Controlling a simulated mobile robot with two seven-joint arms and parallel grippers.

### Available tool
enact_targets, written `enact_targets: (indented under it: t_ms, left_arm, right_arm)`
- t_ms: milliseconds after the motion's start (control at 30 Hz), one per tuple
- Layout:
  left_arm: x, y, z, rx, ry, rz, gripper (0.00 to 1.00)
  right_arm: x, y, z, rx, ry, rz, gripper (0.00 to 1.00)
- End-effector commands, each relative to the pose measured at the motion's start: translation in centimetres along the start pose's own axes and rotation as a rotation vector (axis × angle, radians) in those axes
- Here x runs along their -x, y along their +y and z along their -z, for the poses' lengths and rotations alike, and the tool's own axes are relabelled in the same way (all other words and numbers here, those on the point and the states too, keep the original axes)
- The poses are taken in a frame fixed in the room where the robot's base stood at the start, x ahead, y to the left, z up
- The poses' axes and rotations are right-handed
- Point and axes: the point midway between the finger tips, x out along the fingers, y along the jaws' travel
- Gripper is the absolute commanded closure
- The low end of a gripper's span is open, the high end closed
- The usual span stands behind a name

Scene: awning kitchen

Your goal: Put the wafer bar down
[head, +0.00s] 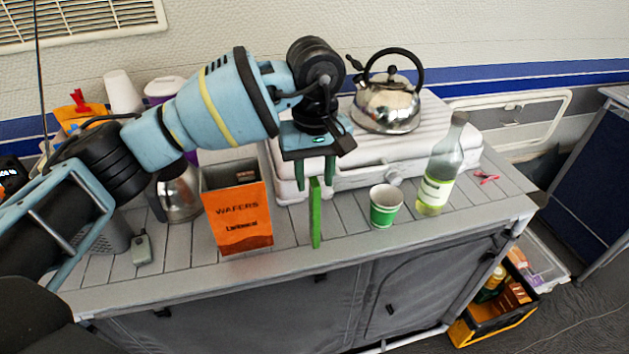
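The wafer bar, a thin bright green upright slab (315,215), appears to stand on the grey slatted counter (350,243) near its front edge. It is just right of the orange wafers box (238,218). My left gripper (316,186) is above the bar, pointing down. Its two dark green fingers are spread, one to each side of the bar's top end, with a visible gap between finger and bar on both sides. Whether the bar's foot is fully on the counter is hard to tell. My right gripper is not in view.
A green paper cup (385,206) and a clear bottle with a green label (436,175) stand to the right. A shiny kettle (388,104) sits on the white stove case (430,130) behind. A steel jug (178,192) is left of the box. Bare counter lies around the bar.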

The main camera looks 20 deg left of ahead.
Motion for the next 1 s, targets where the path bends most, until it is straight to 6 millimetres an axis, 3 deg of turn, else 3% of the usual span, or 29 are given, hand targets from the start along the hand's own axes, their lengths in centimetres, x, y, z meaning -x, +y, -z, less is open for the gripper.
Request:
enact_targets:
  t_ms: [300,500,1000]
  left_arm:
    - [6.5,0.1,0.0,0.001,0.002,-0.002,0.65]
    - [9.2,0.0,0.0,0.001,0.001,0.0,0.65]
    - [10.2,0.0,0.0,0.0,-0.001,0.0,0.65]
  right_arm:
    - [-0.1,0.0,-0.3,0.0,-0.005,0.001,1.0]
    - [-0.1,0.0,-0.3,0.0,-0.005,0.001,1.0]
    - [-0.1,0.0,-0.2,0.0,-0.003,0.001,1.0]
